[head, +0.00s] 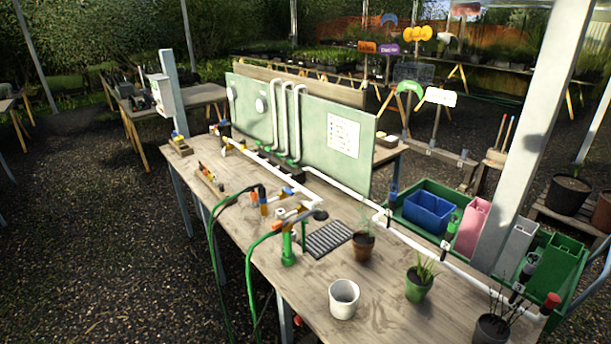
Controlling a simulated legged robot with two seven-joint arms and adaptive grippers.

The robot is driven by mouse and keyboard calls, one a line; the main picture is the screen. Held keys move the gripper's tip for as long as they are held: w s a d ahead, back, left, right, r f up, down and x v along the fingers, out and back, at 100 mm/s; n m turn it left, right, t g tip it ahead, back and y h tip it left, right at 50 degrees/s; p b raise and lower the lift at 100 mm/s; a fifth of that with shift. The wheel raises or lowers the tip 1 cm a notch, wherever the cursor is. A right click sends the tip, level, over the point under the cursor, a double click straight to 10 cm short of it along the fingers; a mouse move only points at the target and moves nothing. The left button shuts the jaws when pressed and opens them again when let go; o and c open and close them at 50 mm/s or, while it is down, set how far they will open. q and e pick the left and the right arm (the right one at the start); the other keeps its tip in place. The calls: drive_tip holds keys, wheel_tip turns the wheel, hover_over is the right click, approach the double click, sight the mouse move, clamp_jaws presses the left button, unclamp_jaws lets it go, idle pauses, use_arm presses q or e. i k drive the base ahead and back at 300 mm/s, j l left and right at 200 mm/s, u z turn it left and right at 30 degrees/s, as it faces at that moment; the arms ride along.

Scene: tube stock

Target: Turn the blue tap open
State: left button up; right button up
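A white pipe runs along the wooden table (375,308) with several small fittings on it. A small blue handle (287,191) shows on the pipe near the table's middle, beside orange-and-dark fittings (264,203). Another small blue part (177,135) sits at the far left corner of the table. A dark blue upright part (393,196) stands on the right pipe. I cannot tell for sure which of these is the blue tap, nor how its handle is set. Neither of my grippers is in view.
A green tap post (288,248) with a hose stands at the front edge. A white pot (343,299), potted plants (363,247) and a dark grate (328,239) stand nearby. A green panel (310,125) rises behind. A green tray (420,237) holds bins at right.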

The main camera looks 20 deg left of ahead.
sight(288, 190)
drive_tip(key=i+j+u, duration=0.15)
drive_tip(key=i+j, duration=0.2)
drive_tip(key=j, duration=0.2)
drive_tip(key=i+j+u, duration=0.1)
drive_tip(key=i+j, duration=0.25)
drive_tip(key=j, duration=0.2)
drive_tip(key=i+j+z, duration=0.4)
drive_tip(key=j, duration=0.3)
drive_tip(key=i+j+z, duration=0.15)
drive_tip(key=i+j, duration=0.15)
drive_tip(key=j, duration=0.15)
